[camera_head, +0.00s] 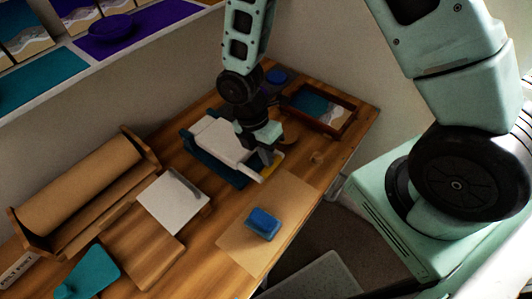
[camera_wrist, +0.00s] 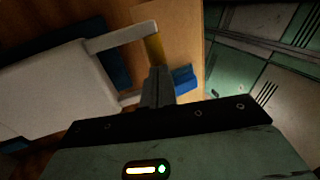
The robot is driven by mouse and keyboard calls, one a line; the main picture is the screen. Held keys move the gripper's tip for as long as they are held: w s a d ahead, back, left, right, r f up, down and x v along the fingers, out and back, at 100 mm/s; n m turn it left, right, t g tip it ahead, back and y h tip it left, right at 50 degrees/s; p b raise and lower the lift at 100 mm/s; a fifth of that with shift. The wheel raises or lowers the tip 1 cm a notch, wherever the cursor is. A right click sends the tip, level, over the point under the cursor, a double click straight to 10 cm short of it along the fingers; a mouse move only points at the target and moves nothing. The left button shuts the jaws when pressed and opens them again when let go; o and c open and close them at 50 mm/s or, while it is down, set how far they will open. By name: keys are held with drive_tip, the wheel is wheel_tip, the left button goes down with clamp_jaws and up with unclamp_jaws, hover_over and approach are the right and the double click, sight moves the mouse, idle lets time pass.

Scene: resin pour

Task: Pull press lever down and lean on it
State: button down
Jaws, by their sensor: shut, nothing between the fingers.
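The press (camera_head: 212,142) has a white top over a dark blue base and stands mid-table; its white top (camera_wrist: 45,85) fills the left of the wrist view. Its lever is a U-shaped frame with white arms (camera_wrist: 112,40) and a yellow bar (camera_wrist: 155,48) across the end. The lever lies low, close to level with the top. My gripper (camera_head: 266,158) is shut and empty, pointing down over the bar. In the wrist view its fingers (camera_wrist: 158,78) hide part of the bar. I cannot tell whether they touch it.
A blue block (camera_head: 262,222) sits on a tan sheet (camera_head: 290,200) at the table's front edge. A white slab (camera_head: 172,203), a wooden board (camera_head: 142,245) and a brown roll (camera_head: 85,190) occupy the left.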

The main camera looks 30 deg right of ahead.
drive_tip(key=b+x, duration=0.2)
drive_tip(key=x, duration=0.1)
drive_tip(key=shift+w+f, duration=0.15)
drive_tip(key=shift+f, duration=0.25)
drive_tip(key=shift+r, duration=0.1)
drive_tip(key=shift+a+r, duration=0.1)
drive_tip(key=shift+r, duration=0.1)
drive_tip(key=s+d+p+v, duration=0.1)
drive_tip(key=p+v, duration=0.1)
drive_tip(key=v, duration=1.1)
drive_tip(key=shift+s+a+r, duration=0.15)
drive_tip(key=shift+a+r, duration=0.05)
drive_tip(key=shift+r, duration=0.4)
